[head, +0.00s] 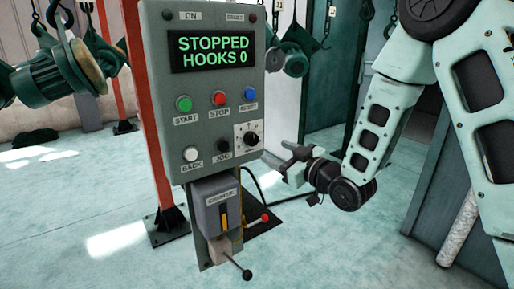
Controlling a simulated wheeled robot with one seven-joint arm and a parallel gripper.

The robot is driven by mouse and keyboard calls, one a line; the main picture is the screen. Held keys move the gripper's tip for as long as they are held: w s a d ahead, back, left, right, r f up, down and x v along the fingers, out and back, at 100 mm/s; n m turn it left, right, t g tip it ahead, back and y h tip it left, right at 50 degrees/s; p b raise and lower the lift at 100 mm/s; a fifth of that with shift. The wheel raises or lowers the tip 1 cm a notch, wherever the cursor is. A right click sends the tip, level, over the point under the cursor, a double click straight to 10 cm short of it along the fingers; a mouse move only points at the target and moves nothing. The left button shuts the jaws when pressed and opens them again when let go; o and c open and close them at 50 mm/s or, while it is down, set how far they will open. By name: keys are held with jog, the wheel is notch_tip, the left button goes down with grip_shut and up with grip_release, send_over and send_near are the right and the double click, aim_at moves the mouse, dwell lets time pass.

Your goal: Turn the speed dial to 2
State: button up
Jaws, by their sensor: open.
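The speed dial (251,139) is a black knob on a white scale plate at the lower right of the grey control panel (170,100). Its pointer and numbers are too small to read. The panel's display (212,51) reads "STOPPED HOOKS 0" in green. My gripper (281,161) is at the right of the panel, a little below and right of the dial. It is open, and its fingers point left toward the panel's edge. I see nothing between the fingers. Whether it touches the panel edge is not clear.
Green START (184,103), red STOP (219,98) and blue RESET (249,93) buttons sit above the dial; BACK (191,154) and JOG (223,145) are left of it. A grey box (215,207) and a lever (246,273) are below. Green hoist parts (50,65) hang at left.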

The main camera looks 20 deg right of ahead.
aim_at(255, 141)
jog(key=p+x, duration=0.2)
jog(key=x, duration=0.7)
jog(key=shift+w+a+r, duration=0.1)
jog(key=c, duration=1)
